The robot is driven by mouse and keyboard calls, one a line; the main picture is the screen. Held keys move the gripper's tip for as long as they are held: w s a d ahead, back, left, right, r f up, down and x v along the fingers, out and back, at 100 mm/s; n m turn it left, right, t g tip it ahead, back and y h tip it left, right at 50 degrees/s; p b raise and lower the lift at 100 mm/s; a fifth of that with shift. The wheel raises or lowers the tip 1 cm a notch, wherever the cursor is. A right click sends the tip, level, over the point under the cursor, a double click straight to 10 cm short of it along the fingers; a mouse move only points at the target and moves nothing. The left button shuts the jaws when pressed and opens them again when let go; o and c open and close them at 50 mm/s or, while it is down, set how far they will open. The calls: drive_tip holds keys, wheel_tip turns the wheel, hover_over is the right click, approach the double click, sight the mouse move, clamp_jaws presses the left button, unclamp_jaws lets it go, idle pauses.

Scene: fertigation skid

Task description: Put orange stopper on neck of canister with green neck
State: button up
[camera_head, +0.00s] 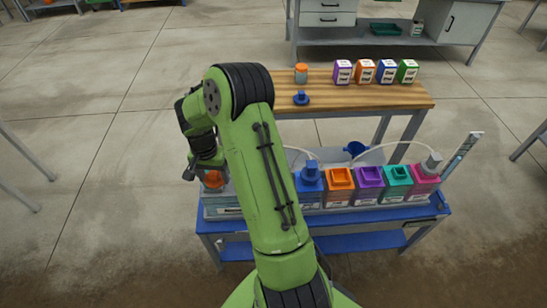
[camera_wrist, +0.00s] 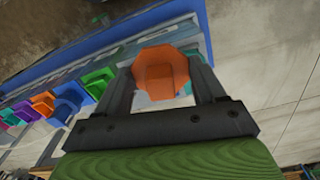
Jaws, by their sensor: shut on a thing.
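My gripper (camera_head: 203,173) is shut on the orange stopper (camera_head: 213,180), above the left end of the blue-topped bench. In the wrist view the octagonal orange stopper (camera_wrist: 162,72) sits between the two fingers of my gripper (camera_wrist: 165,88). A canister with a green neck (camera_wrist: 98,82) stands nearest to the gripper in the canister row, apart from the stopper; my arm hides it in the head view. Further along, a teal-necked canister (camera_head: 397,176) stands between the purple and pink ones. Both the green and teal necks look open.
The row also holds blue (camera_head: 308,186), orange (camera_head: 340,186), purple (camera_head: 370,183) and pink (camera_head: 424,180) canisters. A wooden bench (camera_head: 350,98) behind carries a blue stopper (camera_head: 301,98), a jar (camera_head: 301,74) and several coloured boxes.

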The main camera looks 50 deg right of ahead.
drive_tip(key=s+d+m+b, duration=0.2)
drive_tip(key=s+d+m, duration=0.1)
drive_tip(key=d+m, duration=0.25)
drive_tip(key=s+d+f+m+b, duration=0.1)
drive_tip(key=s+d+m, duration=0.2)
drive_tip(key=d+m, duration=0.3)
drive_tip(key=s+d+m+b, duration=0.2)
drive_tip(key=s+d+m, duration=0.2)
drive_tip(key=d, duration=0.3)
wheel_tip(320, 180, down, 10)
drive_tip(key=b, duration=0.7)
drive_tip(key=shift+w+d, duration=0.15)
drive_tip(key=shift+w, duration=0.05)
drive_tip(key=o, duration=1.1)
wheel_tip(320, 180, up, 16)
drive_tip(key=p, duration=0.5)
drive_tip(key=shift+p, duration=0.4)
